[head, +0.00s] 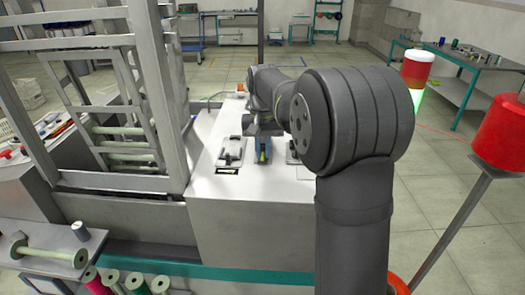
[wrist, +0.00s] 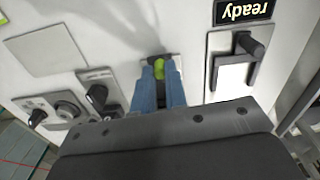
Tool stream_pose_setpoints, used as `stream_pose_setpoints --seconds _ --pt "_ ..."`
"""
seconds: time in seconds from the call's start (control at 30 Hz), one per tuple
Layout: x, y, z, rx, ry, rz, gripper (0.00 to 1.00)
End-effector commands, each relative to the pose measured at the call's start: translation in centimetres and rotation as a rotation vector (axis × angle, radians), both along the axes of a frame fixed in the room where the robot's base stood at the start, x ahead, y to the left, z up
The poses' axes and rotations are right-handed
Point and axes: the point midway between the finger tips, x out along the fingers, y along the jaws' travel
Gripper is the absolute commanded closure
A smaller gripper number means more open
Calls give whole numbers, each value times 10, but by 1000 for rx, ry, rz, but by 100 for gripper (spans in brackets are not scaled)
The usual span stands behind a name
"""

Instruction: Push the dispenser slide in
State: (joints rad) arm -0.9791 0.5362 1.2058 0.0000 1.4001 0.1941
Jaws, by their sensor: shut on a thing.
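My gripper (wrist: 159,76) has blue fingers and points down at the white machine top (head: 250,193). Its tips are closed around a small yellow-green piece (wrist: 168,72), which appears to be the dispenser slide's knob. This piece sits over a small pale plate (wrist: 177,64). The green also shows between the blue fingers in the head view (head: 263,156). The fingers and the gripper body hide most of the slide, so I cannot tell how far in it is.
A plate with a dark handle (wrist: 244,60) lies right of my gripper in the wrist view, beside a "ready" display (wrist: 243,11). Dark knobs (wrist: 66,108) sit to the left. A grey metal frame (head: 165,90) stands left of the machine top.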

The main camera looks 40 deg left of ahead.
Motion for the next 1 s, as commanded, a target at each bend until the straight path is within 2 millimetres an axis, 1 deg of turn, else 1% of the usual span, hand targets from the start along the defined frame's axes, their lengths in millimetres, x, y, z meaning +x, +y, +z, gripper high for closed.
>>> stream_pose_setpoints --seconds 0.33,0.67,1.0 --pt "1 1 1 2 -1 0 96" --pt "10 8 1 3 -1 0 96" --pt "10 9 1 3 -1 1 96"
